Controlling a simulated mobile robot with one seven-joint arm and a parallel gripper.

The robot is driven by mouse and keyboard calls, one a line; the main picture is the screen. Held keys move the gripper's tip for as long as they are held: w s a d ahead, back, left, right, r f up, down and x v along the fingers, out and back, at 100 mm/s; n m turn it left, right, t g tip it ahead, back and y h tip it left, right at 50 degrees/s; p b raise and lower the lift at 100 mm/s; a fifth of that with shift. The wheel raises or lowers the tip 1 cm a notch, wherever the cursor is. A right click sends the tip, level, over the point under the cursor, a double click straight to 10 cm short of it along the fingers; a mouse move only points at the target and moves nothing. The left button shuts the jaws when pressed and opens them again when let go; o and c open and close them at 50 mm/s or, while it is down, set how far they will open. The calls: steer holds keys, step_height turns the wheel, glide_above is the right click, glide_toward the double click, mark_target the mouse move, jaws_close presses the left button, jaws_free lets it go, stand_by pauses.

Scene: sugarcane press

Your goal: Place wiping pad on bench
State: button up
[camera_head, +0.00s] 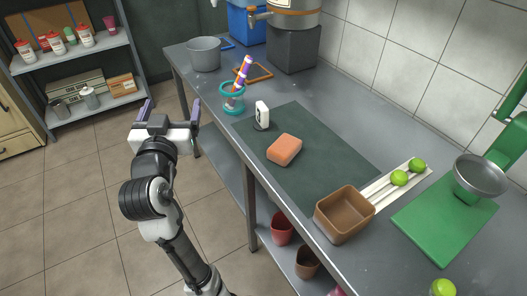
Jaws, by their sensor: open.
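The wiping pad, an orange sponge-like block (284,150), lies on a dark mat (335,157) on the grey metal bench (233,181). My gripper (168,108) is open and empty. It is off the left side of the bench, over the tiled floor, to the left of the pad and apart from it.
On the bench stand a white-faced upright item (262,114), a teal holder (232,101), a grey pot (205,54), a brown box (343,213), and a green board (440,232) with a metal bowl (480,176). Limes lie nearby. A shelf (75,50) stands back left.

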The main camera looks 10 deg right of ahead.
steer(key=s+d+f+m+g+h, duration=0.1)
steer(key=d+f+m+g+h, duration=0.35)
steer(key=d+f, duration=0.5)
steer(key=m+g+h, duration=0.3)
steer(key=g, duration=0.2)
glide_toward(282, 148)
steer(key=x, duration=0.5)
steer(key=shift+w+d, duration=0.15)
steer(key=shift+d, duration=0.3)
steer(key=shift+a+f+p+x, duration=0.15)
steer(key=shift+p+x, duration=0.3)
steer(key=shift+x, duration=1.05)
steer(key=shift+a+f+p+x, duration=0.15)
steer(key=shift+p+x, duration=0.25)
steer(key=shift+x, duration=1.15)
steer(key=shift+w, duration=0.1)
steer(key=shift+c, duration=0.4)
steer(key=c, duration=1.1)
steer(key=shift+r, duration=0.15)
